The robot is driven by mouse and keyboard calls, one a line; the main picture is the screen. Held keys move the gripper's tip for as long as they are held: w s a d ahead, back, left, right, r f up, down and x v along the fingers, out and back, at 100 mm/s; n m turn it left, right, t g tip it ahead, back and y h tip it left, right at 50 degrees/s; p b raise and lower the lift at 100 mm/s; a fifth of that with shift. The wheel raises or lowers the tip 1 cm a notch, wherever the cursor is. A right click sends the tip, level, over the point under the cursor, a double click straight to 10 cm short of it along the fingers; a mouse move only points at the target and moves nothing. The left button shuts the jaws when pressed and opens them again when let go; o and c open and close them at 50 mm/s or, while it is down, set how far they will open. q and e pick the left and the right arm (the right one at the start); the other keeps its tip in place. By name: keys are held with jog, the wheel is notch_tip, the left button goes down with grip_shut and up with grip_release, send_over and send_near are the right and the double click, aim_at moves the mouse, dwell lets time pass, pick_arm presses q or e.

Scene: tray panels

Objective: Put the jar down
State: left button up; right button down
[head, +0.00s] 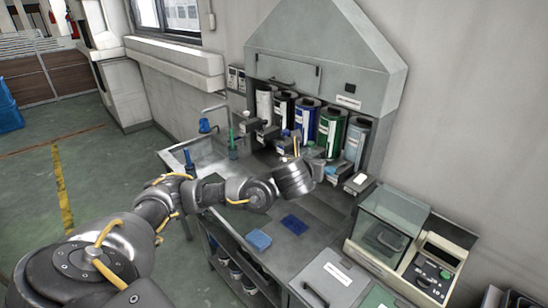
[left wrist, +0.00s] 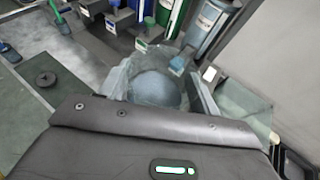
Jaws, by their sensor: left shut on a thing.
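A clear, see-through jar (left wrist: 152,88) with a pale blue-grey round area inside shows in the left wrist view, between the two fingers of my left gripper (left wrist: 158,84). The gripper is shut on it. In the head view my left arm reaches in from the left over the workbench (head: 330,212), and my left gripper (head: 314,174) is at its end, in front of the dispenser. The jar is small and mostly hidden there by my wrist. I cannot tell whether its base touches the bench. My right gripper is not in view.
Several coloured cylinders stand in the grey dispenser (head: 325,45) behind the gripper. A light blue pad (head: 258,239) and a dark blue pad (head: 294,224) lie nearer the bench's front. A glass-lidded balance (head: 385,238) stands at right. Bare bench lies around the pads.

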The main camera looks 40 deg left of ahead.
pick_arm(q)
jog(key=s+d+f+m+t+h+b, duration=0.1)
jog(key=s+d+f+m+h+b, duration=0.3)
jog(key=d+b, duration=0.8)
notch_tip(320, 180, down, 4)
jog(key=shift+s+f+h+b, duration=0.1)
jog(key=shift+s+h+b, duration=0.35)
jog(key=shift+s, duration=0.55)
